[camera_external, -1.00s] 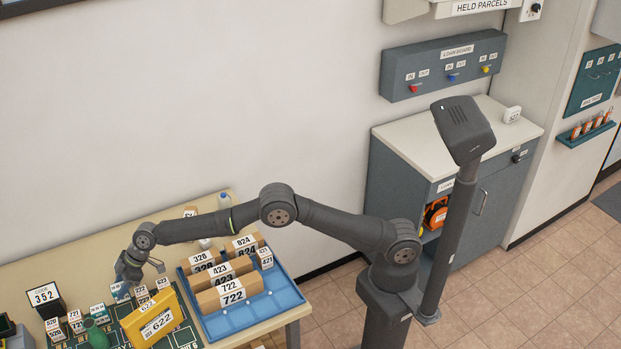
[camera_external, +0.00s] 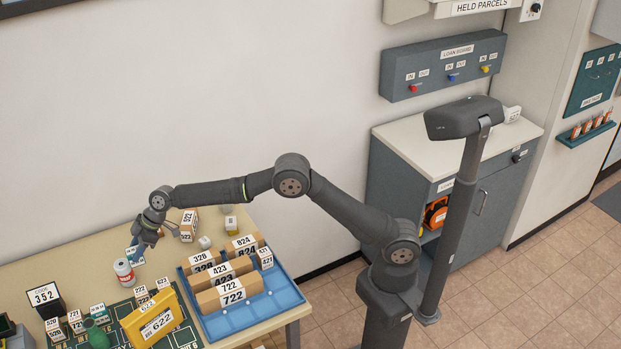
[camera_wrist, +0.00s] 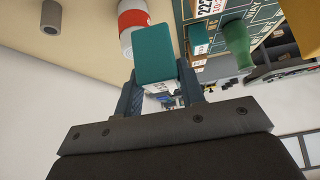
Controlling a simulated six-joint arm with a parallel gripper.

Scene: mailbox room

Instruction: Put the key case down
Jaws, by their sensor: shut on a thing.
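The key case (camera_wrist: 155,50) is a small teal block with a pale label, held between the fingers of my gripper (camera_wrist: 160,84) in the wrist view. In the external view my gripper (camera_external: 143,241) is over the back of the table, with the small blue-teal case (camera_external: 135,255) below its fingers. The case appears to be just behind a red and white can (camera_external: 124,272). I cannot tell whether its underside touches the table (camera_external: 85,262).
A green board (camera_external: 110,320) with numbered pieces and a yellow parcel (camera_external: 152,318) lies in front. A blue tray (camera_external: 265,312) with brown boxes is at right. A box marked 522 (camera_external: 188,226) stands behind. Bare table lies to the left.

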